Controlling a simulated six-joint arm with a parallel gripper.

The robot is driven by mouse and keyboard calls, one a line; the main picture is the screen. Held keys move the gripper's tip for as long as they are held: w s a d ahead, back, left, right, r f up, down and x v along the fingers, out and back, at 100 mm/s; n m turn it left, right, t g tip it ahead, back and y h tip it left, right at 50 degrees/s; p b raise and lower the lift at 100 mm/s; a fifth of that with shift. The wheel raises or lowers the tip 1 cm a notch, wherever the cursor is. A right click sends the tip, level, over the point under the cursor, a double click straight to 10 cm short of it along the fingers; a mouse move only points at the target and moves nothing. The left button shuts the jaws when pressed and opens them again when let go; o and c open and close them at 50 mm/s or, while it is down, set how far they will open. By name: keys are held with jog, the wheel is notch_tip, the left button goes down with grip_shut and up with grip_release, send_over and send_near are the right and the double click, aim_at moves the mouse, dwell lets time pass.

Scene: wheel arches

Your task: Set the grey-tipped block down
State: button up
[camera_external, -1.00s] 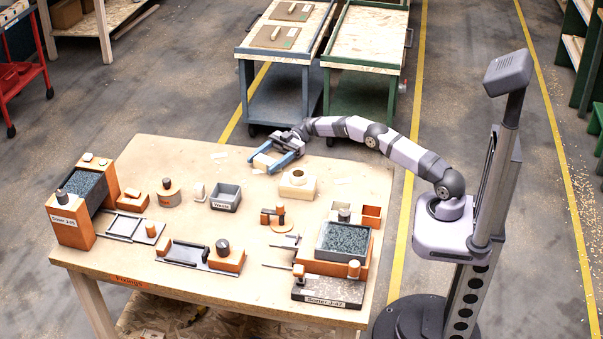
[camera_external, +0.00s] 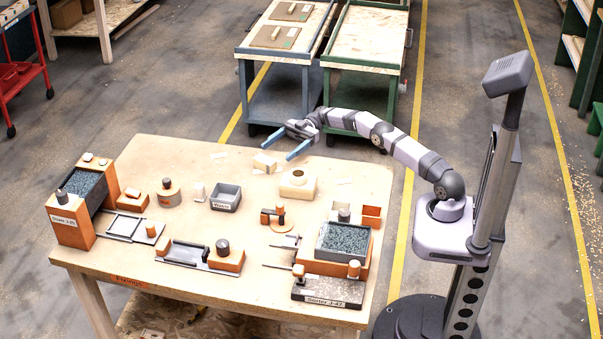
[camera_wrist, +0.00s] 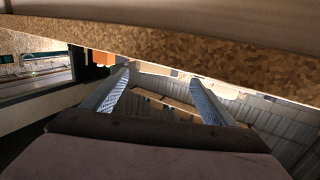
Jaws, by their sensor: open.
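A small pale wood-coloured block (camera_external: 264,162) rests on the far part of the table, left of a cream block with a round hole. A grey tip on it is too small to make out. My gripper (camera_external: 277,147) is open and empty, with its two blue fingers above and around the far side of the block, apart from it. In the wrist view my gripper (camera_wrist: 165,95) shows both fingers spread with nothing between them. The block cannot be made out in the wrist view.
The cream block (camera_external: 297,190) stands right of the pale block. Two carts (camera_external: 364,60) are beyond the table.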

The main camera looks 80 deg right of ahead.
jog(key=shift+v, duration=1.85)
jog(key=w+a+r+m+t+h+p, duration=0.1)
jog(key=w+r+m+t+h+p, duration=0.5)
jog(key=r, duration=0.5)
jog(key=w+r+m+t+h+p, duration=0.35)
jog(key=w+r+h, duration=0.25)
jog(key=w+r, duration=0.3)
jog(key=s+a+f+m+g+h+p, duration=0.1)
jog(key=s+a+f+g+p, duration=0.2)
jog(key=s, duration=1.4)
jog(key=s+a+f+m+g+h+p, duration=0.1)
jog(key=s+a+f+g+p, duration=0.3)
jog(key=s, duration=1.3)
jog(key=s+a+f+m+g+h+p, duration=0.1)
jog(key=s+a+f+g+p, duration=0.2)
jog(key=s, duration=1.4)
jog(key=a+g+p, duration=0.3)
jog(key=g, duration=0.4)
jog(key=shift+a+f+h, duration=0.2)
jog(key=shift+a+h, duration=0.1)
jog(key=shift+a, duration=0.1)
